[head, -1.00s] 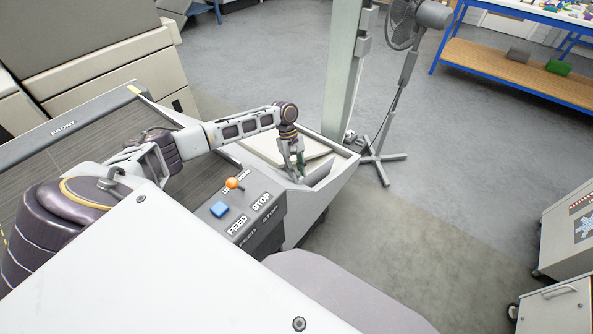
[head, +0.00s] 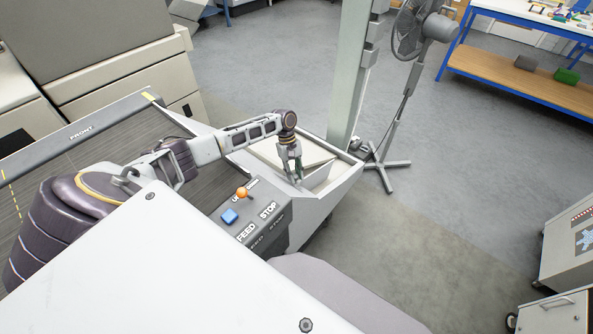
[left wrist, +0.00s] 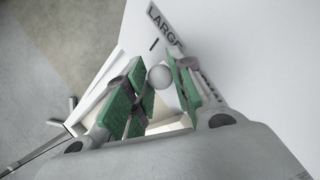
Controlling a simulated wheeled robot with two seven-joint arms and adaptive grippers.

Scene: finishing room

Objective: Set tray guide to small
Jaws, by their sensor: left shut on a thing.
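The delivery tray (head: 335,187) is a pale grey open box at the end of the machine. My left gripper (head: 298,176) reaches down into it and is shut on the tray guide's knob. In the left wrist view a round grey knob (left wrist: 160,77) sits between the green-padded fingers (left wrist: 157,98) of this gripper. The fingers hide much of the guide. My right gripper is not in view.
Pale sheets (head: 318,156) lie in the tray. A pedestal fan (head: 412,30) and a post (head: 349,75) stand beyond.

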